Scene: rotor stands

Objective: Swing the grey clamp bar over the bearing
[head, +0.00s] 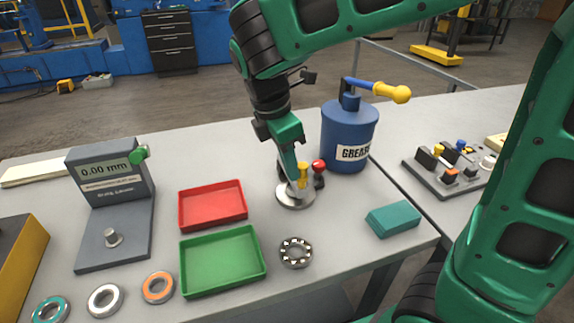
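My gripper (293,178) points down over a small round metal base (296,200) in the middle of the table. A yellow upright piece (303,172) stands right beside the fingers, and a dark post with a red knob (319,167) is just right of it. I cannot make out the grey clamp bar; my gripper covers much of this stand. A bearing with visible balls (296,252) lies flat on the table in front of the base, apart from it. Whether my gripper is open or shut on something is hidden.
A blue grease can (348,140) with a yellow-ended handle stands close behind right. Red (212,205) and green (222,261) trays lie left. A gauge stand (112,175) and several rings, including an orange one (158,287), are farther left. A teal block (393,219) lies right.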

